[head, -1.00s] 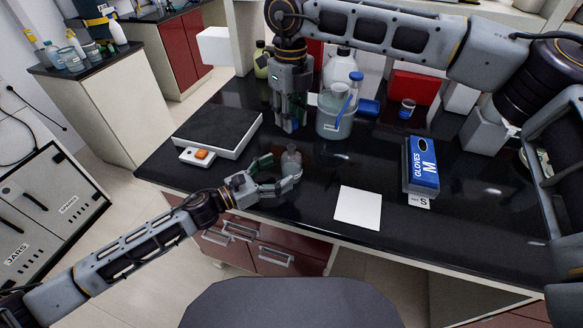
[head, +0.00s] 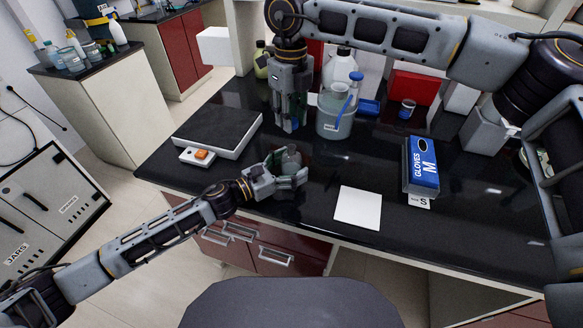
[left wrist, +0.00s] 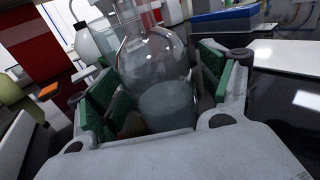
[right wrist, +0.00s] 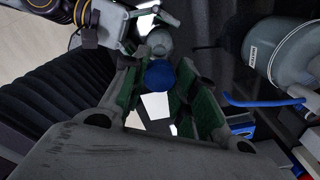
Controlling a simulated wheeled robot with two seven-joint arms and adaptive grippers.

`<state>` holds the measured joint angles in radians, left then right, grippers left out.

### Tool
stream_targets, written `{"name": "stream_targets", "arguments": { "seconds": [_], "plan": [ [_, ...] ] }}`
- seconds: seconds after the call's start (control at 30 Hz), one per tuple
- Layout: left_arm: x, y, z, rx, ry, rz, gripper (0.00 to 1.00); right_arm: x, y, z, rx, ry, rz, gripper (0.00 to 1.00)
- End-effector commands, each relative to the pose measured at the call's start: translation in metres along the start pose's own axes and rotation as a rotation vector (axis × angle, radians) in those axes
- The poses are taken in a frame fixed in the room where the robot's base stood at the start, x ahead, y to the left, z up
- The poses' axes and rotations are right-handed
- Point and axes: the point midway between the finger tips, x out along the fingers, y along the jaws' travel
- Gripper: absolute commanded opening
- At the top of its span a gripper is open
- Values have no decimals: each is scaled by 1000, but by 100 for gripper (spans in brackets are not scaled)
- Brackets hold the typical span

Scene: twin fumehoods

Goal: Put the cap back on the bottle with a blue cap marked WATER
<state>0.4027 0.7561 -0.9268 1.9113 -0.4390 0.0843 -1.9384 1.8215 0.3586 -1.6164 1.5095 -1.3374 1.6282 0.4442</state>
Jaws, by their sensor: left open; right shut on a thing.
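My right gripper (head: 291,125) points down behind the bottle and above the bench. In the right wrist view it is shut on a blue cap (right wrist: 160,74); the bottle (right wrist: 159,40) shows beyond it, apart from the cap.
A bucket (head: 334,127) with glassware stands just right of my right gripper. A balance (head: 217,132) lies left. A white pad (head: 358,207) and a blue glove box (head: 423,166) lie right. A small blue-lidded jar (head: 407,109) stands behind. The bench between pad and bucket is clear.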

Motion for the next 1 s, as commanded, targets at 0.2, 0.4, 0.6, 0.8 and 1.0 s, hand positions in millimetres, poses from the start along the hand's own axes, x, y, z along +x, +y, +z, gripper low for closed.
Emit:
{"name": "stream_targets", "arguments": {
  "seconds": [0.2, 0.4, 0.6, 0.8, 1.0],
  "plan": [
    [0, 0, 0, 0, 0, 0, 76, 0, 0, 0, 0, 0, 0, 22],
    [0, 0, 0, 0, 0, 0, 50, 0, 0, 0, 0, 0, 0, 22],
    [0, 0, 0, 0, 0, 0, 25, 0, 0, 0, 0, 0, 0, 22],
    [0, 0, 0, 0, 0, 0, 10, 1, 0, 0, 0, 0, 0, 22],
    [0, 0, 0, 0, 0, 0, 10, 15, 0, 0, 0, 2, 0, 22]
  ]
}}
